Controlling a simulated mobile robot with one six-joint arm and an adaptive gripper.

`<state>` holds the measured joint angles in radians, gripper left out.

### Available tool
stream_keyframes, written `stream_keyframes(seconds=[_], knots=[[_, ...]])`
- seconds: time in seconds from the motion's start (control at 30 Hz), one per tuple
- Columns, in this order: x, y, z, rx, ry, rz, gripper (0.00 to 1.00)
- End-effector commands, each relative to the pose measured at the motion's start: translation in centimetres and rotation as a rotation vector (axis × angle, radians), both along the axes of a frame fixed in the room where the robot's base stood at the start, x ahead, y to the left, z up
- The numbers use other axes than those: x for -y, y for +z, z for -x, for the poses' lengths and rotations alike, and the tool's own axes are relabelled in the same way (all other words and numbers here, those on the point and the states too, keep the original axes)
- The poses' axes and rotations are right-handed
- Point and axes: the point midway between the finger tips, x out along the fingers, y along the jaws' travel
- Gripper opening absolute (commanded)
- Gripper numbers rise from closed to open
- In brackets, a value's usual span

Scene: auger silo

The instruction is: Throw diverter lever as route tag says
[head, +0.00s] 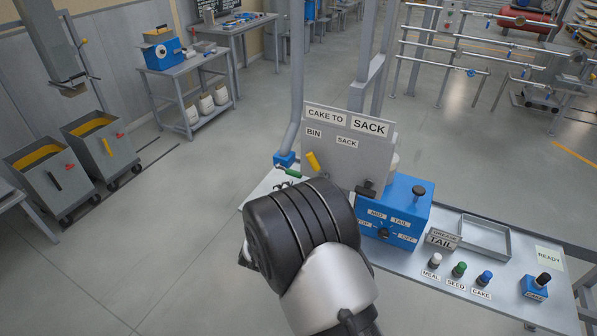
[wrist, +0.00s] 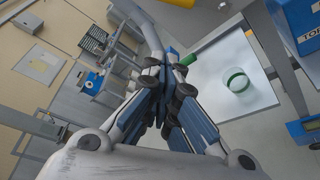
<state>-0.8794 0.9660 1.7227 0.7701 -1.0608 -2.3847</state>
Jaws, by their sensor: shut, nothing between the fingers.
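The grey panel (head: 375,163) carries a route tag (head: 346,120) reading "CAKE TO SACK". Below it are a "BIN" label (head: 314,132) and, right of it, a "SACK" label (head: 347,142). A yellow lever handle (head: 313,161) leans up and left, below the BIN label. A green handle (head: 288,172) sticks out left of the panel. In the wrist view my gripper (wrist: 171,58) is shut and empty, with a green piece (wrist: 188,59) just beside its tips; I cannot tell whether they touch. In the head view my wrist hides most of the gripper.
A blue box (head: 405,207) with a dial stands right of my wrist. On the bench (head: 385,262) are a "GREASE TAIL" sign (head: 443,239), a tray (head: 484,236), coloured knobs (head: 459,269) and a small blue box (head: 536,287). Open floor lies to the left.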

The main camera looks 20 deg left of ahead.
Motion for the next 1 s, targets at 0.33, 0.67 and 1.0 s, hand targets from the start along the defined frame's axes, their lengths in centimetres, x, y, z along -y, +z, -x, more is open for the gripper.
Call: stream_keyframes(seconds=[0.33, 0.67, 1.0], knots=[[-0.9, -1.0, -4.8, 0.002, -0.003, -0.003, 0.00], [-2.0, -1.8, -9.7, 0.001, -0.002, -0.002, 0.00], [1.0, 0.2, -9.3, -0.001, -0.001, -0.001, 0.00]])
